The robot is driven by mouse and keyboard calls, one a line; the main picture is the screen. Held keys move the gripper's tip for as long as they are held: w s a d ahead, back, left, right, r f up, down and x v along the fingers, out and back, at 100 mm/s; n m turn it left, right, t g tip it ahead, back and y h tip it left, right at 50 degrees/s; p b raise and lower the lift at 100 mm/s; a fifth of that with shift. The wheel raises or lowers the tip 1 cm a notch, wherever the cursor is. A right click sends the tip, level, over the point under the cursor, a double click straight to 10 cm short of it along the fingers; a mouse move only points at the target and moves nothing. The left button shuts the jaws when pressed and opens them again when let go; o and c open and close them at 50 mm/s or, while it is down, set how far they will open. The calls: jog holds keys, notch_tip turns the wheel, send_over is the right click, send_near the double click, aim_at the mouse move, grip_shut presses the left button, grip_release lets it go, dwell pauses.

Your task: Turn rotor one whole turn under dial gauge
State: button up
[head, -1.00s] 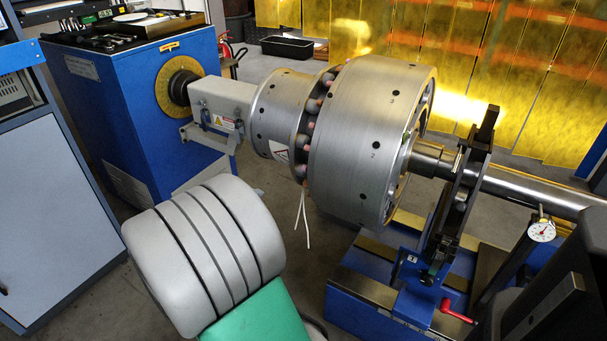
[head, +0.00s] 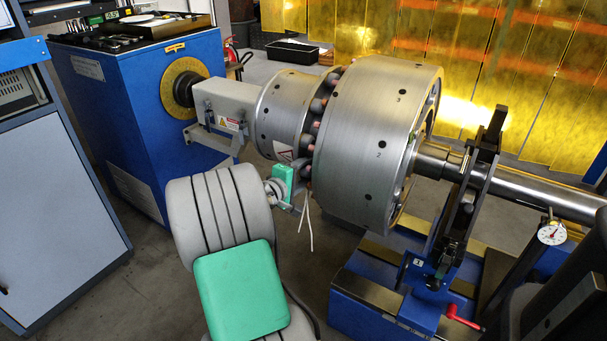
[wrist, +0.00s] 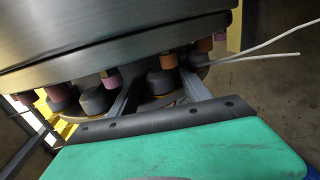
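The rotor (head: 365,150) is a large steel drum with numbered marks and dark holes, lying with its shaft horizontal. The marks 2 and 3 face my head camera. A ring of dark and pinkish studs (head: 316,120) runs around it, beside the narrower drum. The dial gauge (head: 551,234) stands at the right by the shaft. My gripper (head: 299,196) is at the low near side of the stud ring. In the wrist view its two fingers (wrist: 160,98) are apart, reaching up among the studs, with a dark stud (wrist: 161,83) showing between them. Contact with it cannot be told.
A blue drive cabinet (head: 130,120) stands at the left end. A black bearing stand (head: 470,190) on a blue base with a red handle (head: 462,317) carries the shaft at right. White wires (head: 308,225) hang beside my gripper. Yellow curtains (head: 500,70) close the back.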

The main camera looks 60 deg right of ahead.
grip_shut()
dwell(0.4)
dwell(0.8)
